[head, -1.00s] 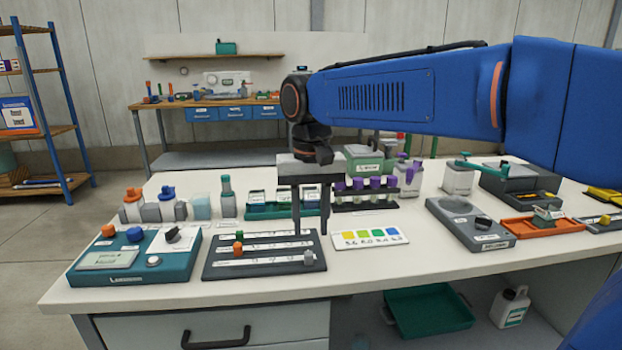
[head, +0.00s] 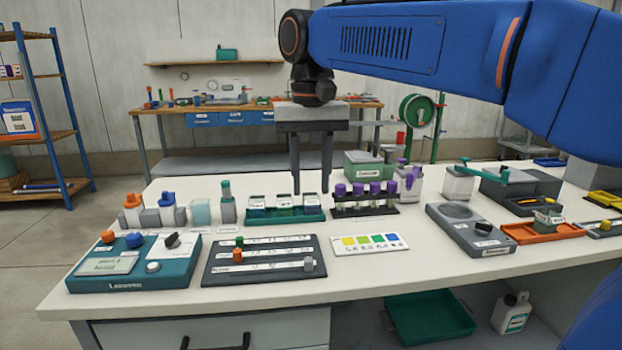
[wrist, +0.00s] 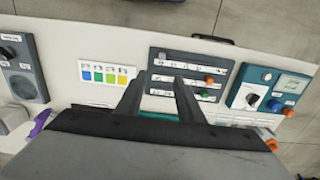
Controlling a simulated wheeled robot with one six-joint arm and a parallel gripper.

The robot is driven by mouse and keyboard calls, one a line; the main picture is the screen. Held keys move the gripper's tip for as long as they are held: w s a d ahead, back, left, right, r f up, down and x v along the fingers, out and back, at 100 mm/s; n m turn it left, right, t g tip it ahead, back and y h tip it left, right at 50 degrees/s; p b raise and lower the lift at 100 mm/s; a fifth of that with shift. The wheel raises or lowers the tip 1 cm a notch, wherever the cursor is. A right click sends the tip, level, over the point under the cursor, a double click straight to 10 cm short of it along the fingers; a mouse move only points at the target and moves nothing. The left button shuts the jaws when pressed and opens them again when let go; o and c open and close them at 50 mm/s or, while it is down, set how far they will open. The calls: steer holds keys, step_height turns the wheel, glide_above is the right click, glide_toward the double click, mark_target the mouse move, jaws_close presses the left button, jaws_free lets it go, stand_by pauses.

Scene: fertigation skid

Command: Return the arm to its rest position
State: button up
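My gripper (head: 311,191) hangs fingers-down above the white bench, over the area behind the dark slider panel (head: 212,272). In the head view its two fingers stand apart with nothing between them. The wrist view also shows the gripper (wrist: 160,76) with its fingers apart and empty, the slider panel (wrist: 206,57) lying below and beyond the tips. The blue arm reaches in from the right, raised clear of the things on the bench.
The bench carries a teal control box (head: 135,268), a colour card (head: 372,243), a rack of purple-capped vials (head: 365,211), a green tray of jars (head: 284,216), a grey scale device (head: 470,226) and an orange tray (head: 540,240). The air above is mostly free.

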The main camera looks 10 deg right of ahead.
steer(key=s+d+f+t, duration=0.1)
steer(key=s+d+f, duration=0.4)
steer(key=f, duration=0.3)
steer(key=s+d+f+t, duration=0.2)
steer(key=s+d+f, duration=0.3)
steer(key=s+f, duration=0.2)
steer(key=s+d+f+n+t, duration=0.1)
steer(key=s+d+f, duration=0.5)
steer(key=f, duration=0.4)
steer(key=shift+t, duration=0.4)
